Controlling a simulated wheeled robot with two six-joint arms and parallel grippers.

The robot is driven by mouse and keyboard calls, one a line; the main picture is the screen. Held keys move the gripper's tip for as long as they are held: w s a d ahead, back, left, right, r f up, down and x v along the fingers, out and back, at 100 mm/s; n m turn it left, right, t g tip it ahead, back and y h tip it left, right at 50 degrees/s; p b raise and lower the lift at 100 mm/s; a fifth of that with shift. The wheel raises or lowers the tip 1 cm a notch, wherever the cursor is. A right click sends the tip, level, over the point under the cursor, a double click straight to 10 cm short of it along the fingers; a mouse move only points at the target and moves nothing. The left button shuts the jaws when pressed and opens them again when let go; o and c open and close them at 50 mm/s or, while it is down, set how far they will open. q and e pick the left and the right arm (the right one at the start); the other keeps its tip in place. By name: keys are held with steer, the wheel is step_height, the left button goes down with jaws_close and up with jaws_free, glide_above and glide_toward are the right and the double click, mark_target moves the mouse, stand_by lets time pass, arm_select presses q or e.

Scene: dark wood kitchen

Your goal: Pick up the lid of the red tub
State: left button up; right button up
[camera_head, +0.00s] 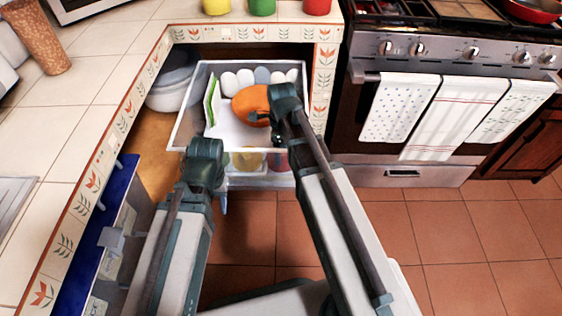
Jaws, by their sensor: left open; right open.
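A red tub (317,6) stands on the tiled counter at the top edge of the head view. Its top is cut off, so I cannot see its lid. Another red item (280,160) shows partly below the open drawer, beside a yellow one; I cannot tell its form. My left gripper (204,168) is at the drawer's front left corner, empty as far as I see, with its fingers mostly hidden. My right gripper (277,138) is open over the right part of the drawer, in front of an orange object (250,104). Both are well short of the red tub on the counter.
A green tub (262,7) and a yellow tub (216,6) stand left of the red tub. The white drawer (185,122) is pulled out and holds white rounded items and a green item. An oven (375,140) with towels is at right. Counter (110,50) runs along the left.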

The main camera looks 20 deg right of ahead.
steer(key=shift+r, duration=0.1)
steer(key=shift+c, duration=0.3)
jaws_close()
step_height(320, 180, up, 10)
steer(key=p, duration=1)
steer(key=shift+r, duration=0.1)
